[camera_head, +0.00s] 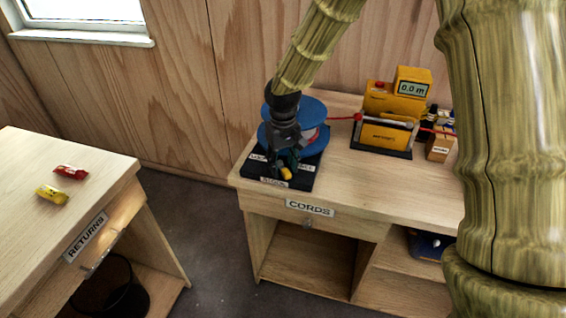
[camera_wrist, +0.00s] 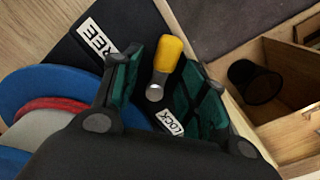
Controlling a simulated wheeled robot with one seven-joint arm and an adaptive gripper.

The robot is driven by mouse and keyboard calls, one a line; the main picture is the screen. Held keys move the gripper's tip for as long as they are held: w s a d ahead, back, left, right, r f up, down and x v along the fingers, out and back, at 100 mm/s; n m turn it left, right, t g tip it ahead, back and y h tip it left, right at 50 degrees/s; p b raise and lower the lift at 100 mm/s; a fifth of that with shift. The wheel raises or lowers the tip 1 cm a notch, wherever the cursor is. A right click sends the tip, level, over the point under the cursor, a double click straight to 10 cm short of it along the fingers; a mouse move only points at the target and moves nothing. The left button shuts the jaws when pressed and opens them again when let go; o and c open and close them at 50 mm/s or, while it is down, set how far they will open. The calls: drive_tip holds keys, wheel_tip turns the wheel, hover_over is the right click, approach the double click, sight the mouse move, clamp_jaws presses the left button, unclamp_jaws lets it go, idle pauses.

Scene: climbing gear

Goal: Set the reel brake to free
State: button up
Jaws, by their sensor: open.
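The reel (camera_head: 308,108) has blue flanges and a red cord, and stands on a dark base plate (camera_head: 303,178) on the desk. Its brake lever has a yellow grip (camera_wrist: 169,53) and a grey metal end. The lever's yellow part also shows in the head view (camera_head: 286,174). In the wrist view, a FREE label (camera_wrist: 97,38) lies left of the lever and a LOCK label (camera_wrist: 169,122) below it. I cannot tell which setting the lever is at. My gripper (camera_wrist: 158,80) is open, with one finger on each side of the lever. Contact cannot be made out.
A yellow meter reading 0.0 m (camera_head: 390,115) stands right of the reel, with the red cord running to it. A small wooden box (camera_head: 440,147) is beside it. The returns table (camera_head: 60,160), holding red and yellow items, stands left across a floor gap.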

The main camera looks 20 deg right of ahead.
clamp_jaws()
drive_tip(key=shift+d+r+n+p, duration=0.1)
drive_tip(key=shift+r+n+p, duration=0.05)
drive_tip(key=shift+n+p, duration=0.35)
unclamp_jaws()
wheel_tip(320, 180, up, 12)
idle(0.8)
